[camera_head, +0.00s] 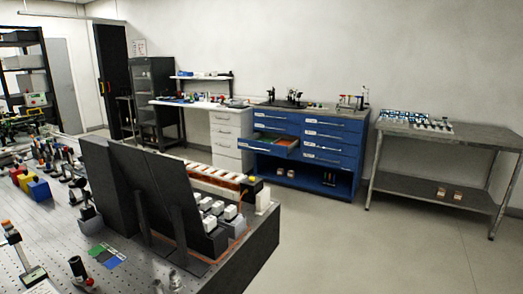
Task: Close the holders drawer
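A blue drawer cabinet (333,128) stands against the back wall, right of centre, with labelled drawers in two columns. One drawer (272,149) in its left column is pulled out, and some green and orange-red contents show inside. Its label is too small to read, so I cannot tell from it whether this is the holders drawer. The other drawers look shut. Neither of my grippers is in view.
An optical bench (262,243) with black panels (130,195) and small instruments fills the left foreground. A grey metal table (457,137) stands right of the cabinet. A white desk (190,104) stands left of it. The floor (345,235) in front is clear.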

